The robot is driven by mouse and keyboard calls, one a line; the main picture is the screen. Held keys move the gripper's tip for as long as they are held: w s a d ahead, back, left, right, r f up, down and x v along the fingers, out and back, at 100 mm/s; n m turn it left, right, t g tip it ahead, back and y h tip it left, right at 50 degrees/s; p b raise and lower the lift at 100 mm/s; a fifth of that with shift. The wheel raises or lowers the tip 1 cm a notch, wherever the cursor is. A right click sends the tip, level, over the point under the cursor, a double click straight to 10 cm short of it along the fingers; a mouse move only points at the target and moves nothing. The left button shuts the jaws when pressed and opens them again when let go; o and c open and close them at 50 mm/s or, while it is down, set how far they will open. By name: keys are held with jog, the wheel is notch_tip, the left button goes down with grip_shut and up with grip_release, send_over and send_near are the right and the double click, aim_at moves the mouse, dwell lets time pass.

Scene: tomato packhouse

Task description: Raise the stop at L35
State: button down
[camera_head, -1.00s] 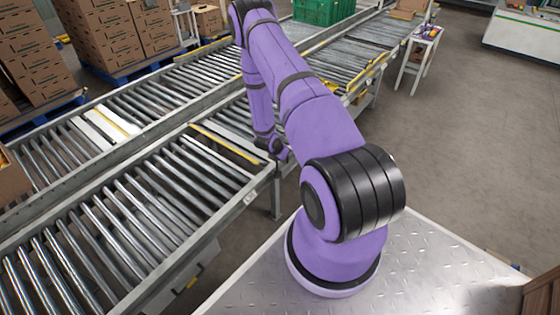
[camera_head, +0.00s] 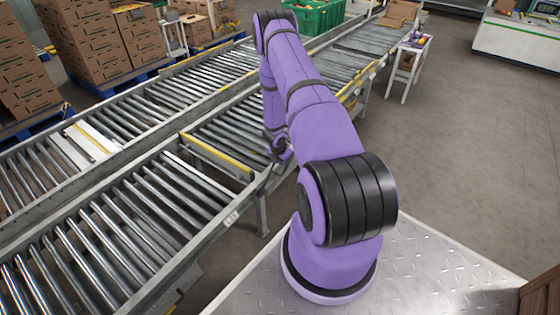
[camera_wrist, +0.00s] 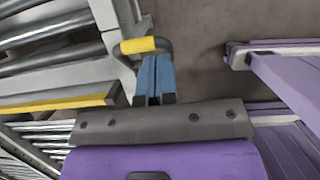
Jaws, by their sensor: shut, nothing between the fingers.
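The stop, a grey bar with a yellow top edge (camera_head: 216,157), spans the near roller lane and appears to stand upright above the rollers. Its yellow edge also shows at the left of the wrist view (camera_wrist: 60,103). A bent lever with a yellow grip (camera_wrist: 138,45) is beside the conveyor frame. My gripper (camera_wrist: 155,60) has its blue fingers shut and empty, with the tips just below the yellow grip in the picture; I cannot tell whether they touch it. In the head view my arm hides the lever. A small white label (camera_head: 230,219) on the side rail is unreadable.
A second roller lane (camera_head: 130,115) runs alongside, with a white and yellow plate (camera_head: 92,140). Stacked cartons (camera_head: 95,45) stand behind it at left. A green crate (camera_head: 318,15) is at the back. A small white table (camera_head: 408,65) stands right. Floor at right is clear.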

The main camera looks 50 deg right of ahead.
jog(key=shift+w+d+f, duration=0.1)
jog(key=shift+d+f, duration=0.6)
jog(key=shift+d, duration=0.4)
jog(key=shift+d, duration=0.1)
